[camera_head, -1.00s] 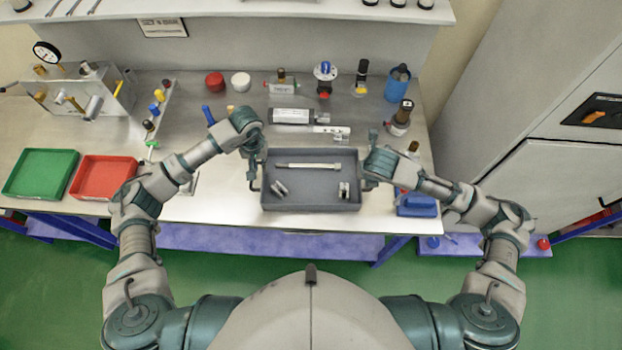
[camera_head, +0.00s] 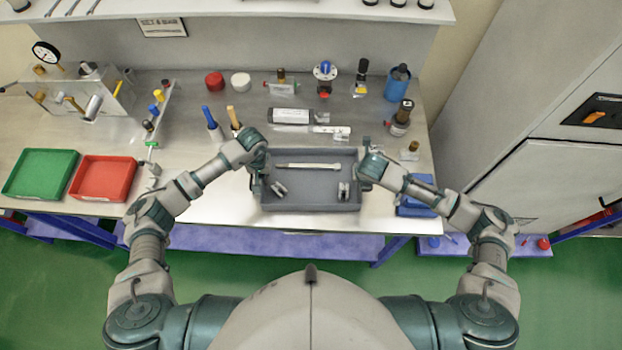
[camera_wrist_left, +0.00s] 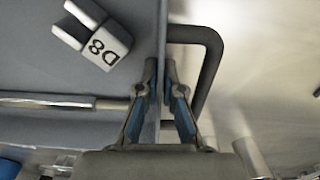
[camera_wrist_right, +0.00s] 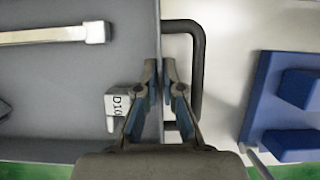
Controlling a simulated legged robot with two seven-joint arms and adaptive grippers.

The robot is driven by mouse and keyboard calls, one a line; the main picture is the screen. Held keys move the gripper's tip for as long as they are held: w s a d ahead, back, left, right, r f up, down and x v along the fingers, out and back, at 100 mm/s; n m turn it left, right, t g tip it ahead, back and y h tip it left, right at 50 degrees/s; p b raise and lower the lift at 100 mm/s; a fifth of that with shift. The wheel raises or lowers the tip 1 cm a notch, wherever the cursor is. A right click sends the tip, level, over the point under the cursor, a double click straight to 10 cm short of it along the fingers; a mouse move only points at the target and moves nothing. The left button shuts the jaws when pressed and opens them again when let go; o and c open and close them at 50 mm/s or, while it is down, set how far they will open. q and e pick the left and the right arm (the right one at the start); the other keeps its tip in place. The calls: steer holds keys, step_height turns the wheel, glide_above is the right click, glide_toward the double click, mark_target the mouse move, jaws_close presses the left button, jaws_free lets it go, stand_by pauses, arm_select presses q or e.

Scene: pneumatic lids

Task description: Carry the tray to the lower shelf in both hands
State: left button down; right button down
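The grey tray (camera_head: 310,202) lies level on the bench, holding a pale rod (camera_head: 308,165) and small metal blocks marked D8 (camera_wrist_left: 106,45) and D10 (camera_wrist_right: 122,105). My left gripper (camera_head: 257,180) is at its left side; in the left wrist view its fingers (camera_wrist_left: 160,78) are close together on either side of the tray wall, beside the dark side handle (camera_wrist_left: 212,62). My right gripper (camera_head: 364,180) is at the right side, its fingers (camera_wrist_right: 160,78) likewise closed about the wall beside the other handle (camera_wrist_right: 198,60). A blue-purple shelf (camera_head: 270,243) shows below the bench's front edge.
Red (camera_head: 103,178) and green (camera_head: 41,174) trays stand at left. A blue block (camera_head: 415,208) is close to the right gripper. Cylinders and fittings line the bench behind the tray. A grey cabinet (camera_head: 560,180) stands at right. Green floor lies in front.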

arm_select(q)
steer(key=shift+r, duration=0.1)
stand_by(0.3)
